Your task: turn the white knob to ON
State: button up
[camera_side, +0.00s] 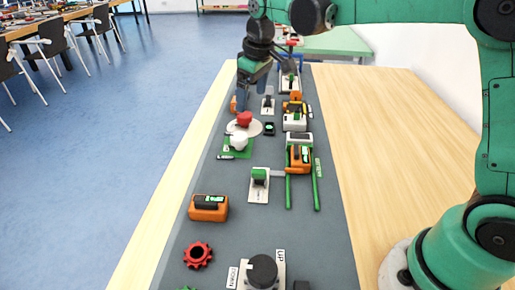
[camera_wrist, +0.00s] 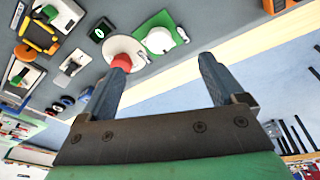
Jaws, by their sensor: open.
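The white knob (camera_side: 238,142) sits on a green plate (camera_side: 230,154) on the grey mat, just in front of a red button (camera_side: 244,118) on a white disc. In the wrist view the white knob (camera_wrist: 159,40) shows at the top centre, beyond my fingertips. A small label lies beside it, too small to read. My gripper (camera_side: 246,102) is open and empty, above and behind the red button, apart from the knob. In the wrist view my gripper (camera_wrist: 163,62) has its fingers wide apart. The left finger partly covers the red button (camera_wrist: 121,61).
A small black block (camera_side: 269,129) lies right of the red button. A green lever on a white plate (camera_side: 258,185) and an orange block (camera_side: 208,208) stand nearer the camera. An orange model with green rails (camera_side: 300,158) is at right. The mat's left edge is close to the knob.

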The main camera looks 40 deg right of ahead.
jog(key=n+g, duration=0.2)
send_over(239, 135)
notch_tip(239, 135, down, 7)
jog(key=shift+r, duration=0.1)
jog(key=shift+f, duration=2.95)
jog(key=c, duration=1.3)
